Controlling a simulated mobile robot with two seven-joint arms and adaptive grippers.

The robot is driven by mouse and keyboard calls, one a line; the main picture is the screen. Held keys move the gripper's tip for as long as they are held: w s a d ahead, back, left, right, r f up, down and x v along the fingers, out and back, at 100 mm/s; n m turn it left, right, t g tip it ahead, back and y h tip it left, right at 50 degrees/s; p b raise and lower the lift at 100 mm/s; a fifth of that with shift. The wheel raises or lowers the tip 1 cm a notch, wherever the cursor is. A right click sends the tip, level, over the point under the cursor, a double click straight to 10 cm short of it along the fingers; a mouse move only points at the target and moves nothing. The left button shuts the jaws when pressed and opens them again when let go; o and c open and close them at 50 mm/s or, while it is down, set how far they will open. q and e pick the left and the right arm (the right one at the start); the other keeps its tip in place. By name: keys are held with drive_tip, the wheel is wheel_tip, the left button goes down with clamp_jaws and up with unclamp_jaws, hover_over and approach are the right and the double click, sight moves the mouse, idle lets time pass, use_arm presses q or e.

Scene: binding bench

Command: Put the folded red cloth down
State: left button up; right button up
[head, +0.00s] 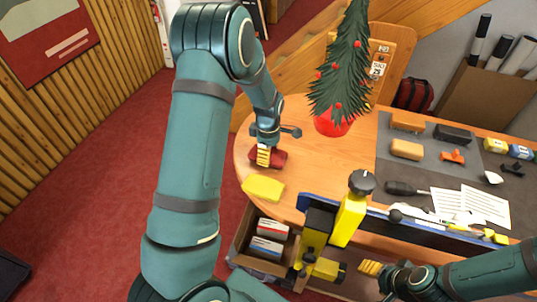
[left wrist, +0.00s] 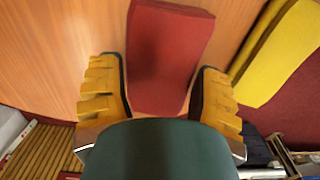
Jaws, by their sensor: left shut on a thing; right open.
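The folded red cloth (head: 280,160) is at the left part of the round-ended wooden table (head: 248,146). My left gripper (head: 265,157) points down and is shut on it. In the left wrist view the cloth (left wrist: 168,50) shows as a flat red block between the two yellow fingers (left wrist: 160,98), with wood grain behind it. I cannot tell whether the cloth touches the table. My right gripper (head: 378,276) is open and empty, low at the front, below the bench edge.
A folded yellow cloth (head: 263,188) lies close by; it also shows in the left wrist view (left wrist: 275,50). A small tree in a red pot (head: 332,122) stands behind. Yellow clamps (head: 347,219) rise at the front edge. Tools cover the grey mat (head: 390,176) to the right.

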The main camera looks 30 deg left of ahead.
use_arm(q)
drive_tip(key=shift+f, duration=0.65)
drive_tip(key=shift+c, duration=0.9)
drive_tip(key=o, duration=1.2)
drive_tip(key=shift+f, duration=0.1)
drive_tip(key=shift+f, duration=0.1)
wheel_tip(320, 180, up, 14)
drive_tip(key=shift+w+a+f, duration=0.15)
drive_tip(key=shift+w+a, duration=0.05)
drive_tip(key=shift+w, duration=0.05)
